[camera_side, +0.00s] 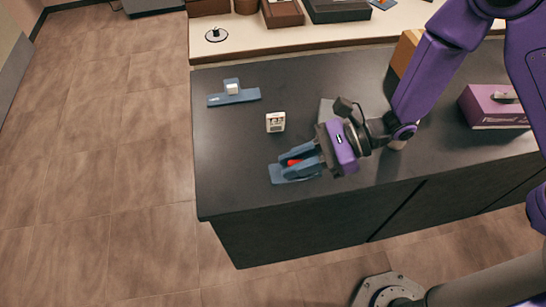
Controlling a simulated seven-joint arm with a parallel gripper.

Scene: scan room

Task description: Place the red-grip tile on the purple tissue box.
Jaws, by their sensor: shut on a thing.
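The red-grip tile (284,177) is a flat blue-grey piece near the front edge of the dark counter; a bit of its red grip (294,162) shows between my fingers. My gripper (297,164) is shut on the red grip. The fingers hide much of the tile, and I cannot tell whether it rests on the counter or is just above it. The purple tissue box (495,106) stands at the right of the counter, with a grey slot or tissue part on its top. It is well apart from my gripper.
A brown box (404,52) stands behind my arm, partly hidden. A pale shelf (300,36) with several items runs behind the counter.

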